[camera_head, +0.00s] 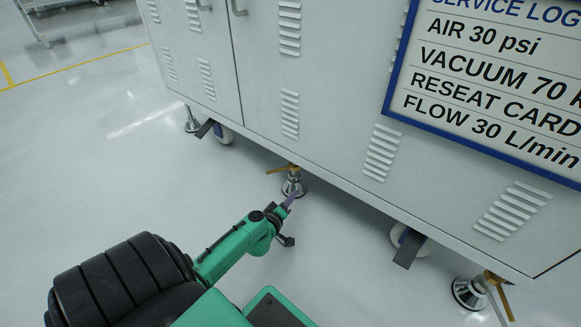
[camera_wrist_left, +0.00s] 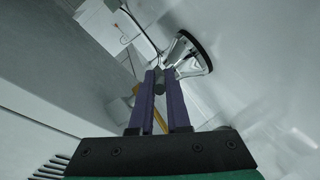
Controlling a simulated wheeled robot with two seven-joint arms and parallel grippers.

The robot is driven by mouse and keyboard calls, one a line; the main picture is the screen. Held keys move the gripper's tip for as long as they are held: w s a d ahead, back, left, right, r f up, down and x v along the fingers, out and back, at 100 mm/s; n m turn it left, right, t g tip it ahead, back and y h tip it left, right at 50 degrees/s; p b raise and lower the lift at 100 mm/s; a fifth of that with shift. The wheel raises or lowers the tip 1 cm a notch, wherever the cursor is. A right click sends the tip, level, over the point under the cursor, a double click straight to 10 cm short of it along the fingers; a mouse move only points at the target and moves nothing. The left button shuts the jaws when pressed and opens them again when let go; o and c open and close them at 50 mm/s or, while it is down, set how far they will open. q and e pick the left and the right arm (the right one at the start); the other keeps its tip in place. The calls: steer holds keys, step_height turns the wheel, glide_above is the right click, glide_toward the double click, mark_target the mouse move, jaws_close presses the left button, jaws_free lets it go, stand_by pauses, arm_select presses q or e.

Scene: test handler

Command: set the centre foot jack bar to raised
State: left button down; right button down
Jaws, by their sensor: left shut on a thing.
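The centre foot jack (camera_head: 293,187) stands under the front edge of the cabinet, its round foot on the floor and a brass-coloured piece (camera_head: 281,169) at its top. In the left wrist view its foot (camera_wrist_left: 192,55) shows just past my fingertips. My left gripper (camera_head: 289,201) reaches the jack from the front. Its purple fingers (camera_wrist_left: 160,82) are closed around the dark end of the centre foot jack bar (camera_wrist_left: 160,80). The rest of the bar is mostly hidden by the fingers, so its angle is hard to tell. My right gripper is not in view.
The grey cabinet (camera_head: 250,100) overhangs the jack. Another foot jack (camera_head: 470,291) stands at right, one (camera_head: 192,122) at left. Castors with dark pedals (camera_head: 409,249) stand between them. A service log board (camera_head: 490,85) hangs on the cabinet. The floor in front is clear.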

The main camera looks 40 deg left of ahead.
arm_select(q)
steer(key=shift+w+d+r+n+y+p, duration=0.15)
steer(key=shift+d+n+y+p, duration=0.15)
steer(key=shift+n+y+p, duration=0.1)
steer(key=shift+w+d+g+y, duration=0.1)
steer(key=shift+d+g+y, duration=0.1)
steer(key=shift+g+y, duration=0.15)
steer(key=shift+f+n, duration=0.2)
steer(key=shift+n, duration=0.1)
steer(key=c, duration=0.9)
jaws_free()
steer(key=p+v, duration=0.2)
steer(key=v, duration=0.3)
steer(key=shift+r, duration=0.15)
steer(key=v, duration=0.9)
steer(key=shift+s+d, duration=0.1)
steer(key=shift+s, duration=0.15)
steer(key=shift+p, duration=0.3)
